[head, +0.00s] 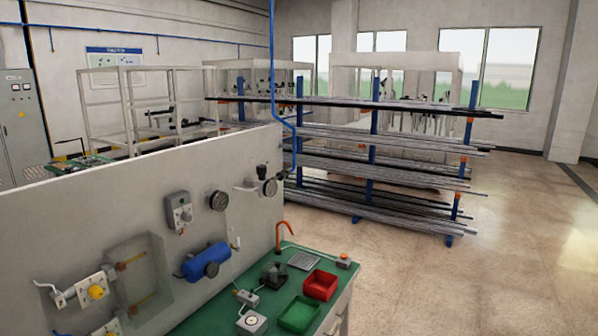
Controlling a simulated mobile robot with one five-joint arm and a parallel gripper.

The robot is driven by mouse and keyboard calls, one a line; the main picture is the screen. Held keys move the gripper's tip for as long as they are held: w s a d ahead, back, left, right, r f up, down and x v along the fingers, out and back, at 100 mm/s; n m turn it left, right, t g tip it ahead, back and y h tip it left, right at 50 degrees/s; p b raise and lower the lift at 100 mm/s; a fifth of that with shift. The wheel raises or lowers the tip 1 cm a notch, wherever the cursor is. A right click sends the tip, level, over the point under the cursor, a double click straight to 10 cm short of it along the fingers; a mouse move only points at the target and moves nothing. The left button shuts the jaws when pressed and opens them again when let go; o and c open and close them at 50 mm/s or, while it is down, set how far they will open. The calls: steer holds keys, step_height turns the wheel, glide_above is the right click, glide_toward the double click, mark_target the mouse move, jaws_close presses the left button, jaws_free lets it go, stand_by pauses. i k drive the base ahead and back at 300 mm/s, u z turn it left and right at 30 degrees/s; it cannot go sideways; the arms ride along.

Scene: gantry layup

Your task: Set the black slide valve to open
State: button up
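I cannot pick out a black slide valve with certainty in the head view. Small dark fittings show on the grey upright panel (150,190) and on the green-topped bench (255,280). A dark round part (218,201) and a gauge with a black-knobbed fitting (268,187) sit on the panel. A dark block-like device (273,275) stands on the bench. These parts are too small to read any slide position. My gripper is not in view.
The panel carries a blue cylinder (206,262), a grey box (179,212) and a yellow knob (97,292). A red tray (320,285) and a green tray (299,315) are on the bench. A pipe rack (372,170) stands behind. Floor at right is clear.

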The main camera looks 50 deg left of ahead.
mark_target(284, 174)
steer(key=u, duration=0.05)
steer(key=i, duration=2.65)
steer(key=u, duration=4.35)
steer(key=i, duration=1.05)
steer(key=z, duration=0.05)
